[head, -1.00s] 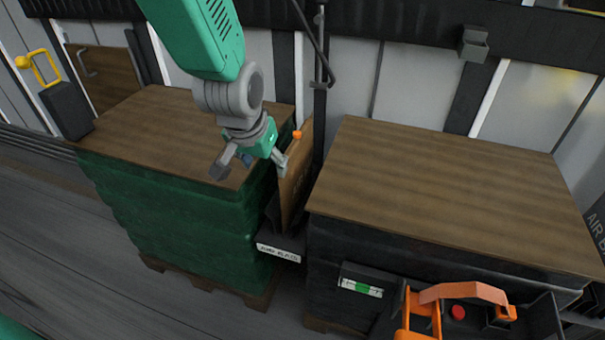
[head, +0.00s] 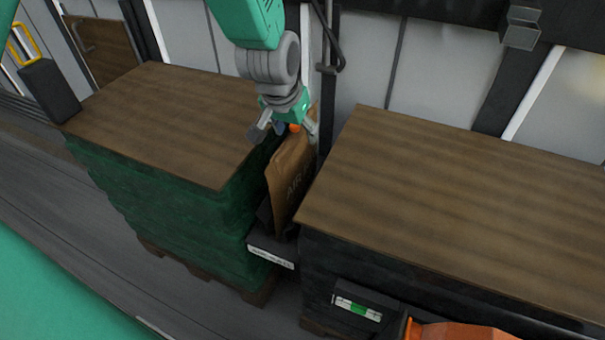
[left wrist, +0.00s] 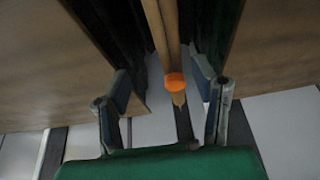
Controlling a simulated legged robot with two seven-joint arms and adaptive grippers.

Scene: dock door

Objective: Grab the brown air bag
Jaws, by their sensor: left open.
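The brown air bag (head: 290,180) stands upright in the gap between the two pallet stacks, in a dark holder with a white label (head: 271,256). An orange cap (left wrist: 175,86) shows at its top corner. My left gripper (head: 284,136) is open at the bag's top edge. In the left wrist view the bag (left wrist: 162,25) appears edge-on as a thin brown strip. The cap lies between the two spread fingers (left wrist: 166,98), with space on both sides, so the fingers look apart from it. My right gripper is not in view.
A green-wrapped stack (head: 170,190) with a wooden top stands left of the bag. A dark-wrapped stack (head: 440,200) with a wooden top stands close on the right. A dark pole (head: 328,90) rises behind the gap. An orange handle (head: 455,331) is at the bottom right.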

